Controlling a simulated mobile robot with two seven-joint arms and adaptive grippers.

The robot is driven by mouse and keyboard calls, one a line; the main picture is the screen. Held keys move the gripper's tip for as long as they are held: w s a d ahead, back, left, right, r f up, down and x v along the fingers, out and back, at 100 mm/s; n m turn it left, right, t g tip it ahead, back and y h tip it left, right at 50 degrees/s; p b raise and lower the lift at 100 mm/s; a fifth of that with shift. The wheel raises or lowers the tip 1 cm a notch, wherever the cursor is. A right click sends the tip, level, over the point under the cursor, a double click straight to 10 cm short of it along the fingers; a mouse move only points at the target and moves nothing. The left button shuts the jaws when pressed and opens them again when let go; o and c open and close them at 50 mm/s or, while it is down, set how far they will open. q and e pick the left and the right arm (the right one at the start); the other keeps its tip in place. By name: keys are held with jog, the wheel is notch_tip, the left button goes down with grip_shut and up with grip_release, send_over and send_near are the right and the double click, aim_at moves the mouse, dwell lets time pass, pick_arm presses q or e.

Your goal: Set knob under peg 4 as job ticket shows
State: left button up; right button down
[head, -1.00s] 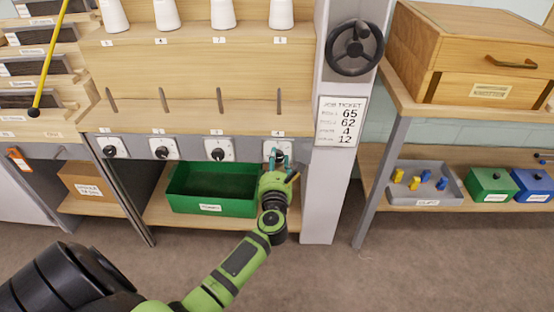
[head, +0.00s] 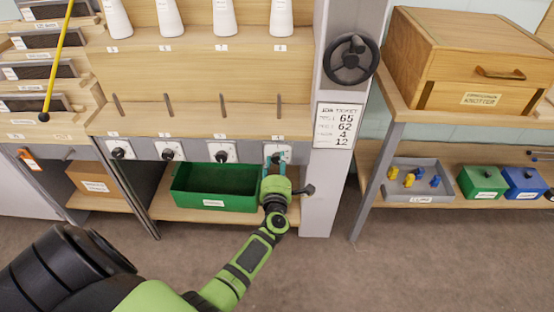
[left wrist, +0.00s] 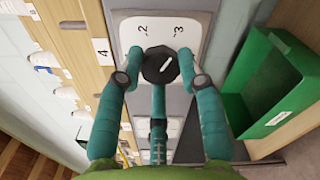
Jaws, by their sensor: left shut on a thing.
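The knob under peg 4 (left wrist: 160,65) is black with a slanted white mark, on a white plate (left wrist: 196,24) with numerals 2 and 3 visible. The mark's upper end leans toward the 3; the rest of the dial is hidden. My left gripper (left wrist: 160,72) has its teal fingers around this knob, shut on it. In the head view, my left gripper (head: 275,160) covers most of the knob. Peg 4 (head: 280,106) stands above it. The job ticket (head: 338,126) on the grey post reads 65, 62, 4 and 12, with small row labels. My right gripper is out of view.
Other knobs (head: 221,155) sit in a row to the left. A green bin (head: 214,187) stands on the shelf below, close to my left arm. A black handwheel (head: 353,58) is on the post. A grey tray (head: 412,182) lies on the right shelf.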

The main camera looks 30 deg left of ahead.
pick_arm(q)
jog(key=m+p, duration=0.1)
jog(key=m, duration=0.3)
jog(key=m+p, duration=0.2)
jog(key=m, duration=0.2)
jog(key=m+p, duration=0.1)
jog(key=m, duration=0.3)
jog(key=shift+w+d+m, duration=0.15)
jog(key=shift+d+m, duration=0.2)
jog(key=shift+m, duration=0.05)
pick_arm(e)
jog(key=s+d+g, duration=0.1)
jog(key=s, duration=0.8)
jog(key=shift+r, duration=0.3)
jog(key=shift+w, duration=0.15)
pick_arm(q)
jog(key=o, duration=1.1)
jog(key=shift+o, duration=0.2)
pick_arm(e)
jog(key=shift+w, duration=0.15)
pick_arm(q)
jog(key=v, duration=0.7)
jog(key=shift+s, duration=0.25)
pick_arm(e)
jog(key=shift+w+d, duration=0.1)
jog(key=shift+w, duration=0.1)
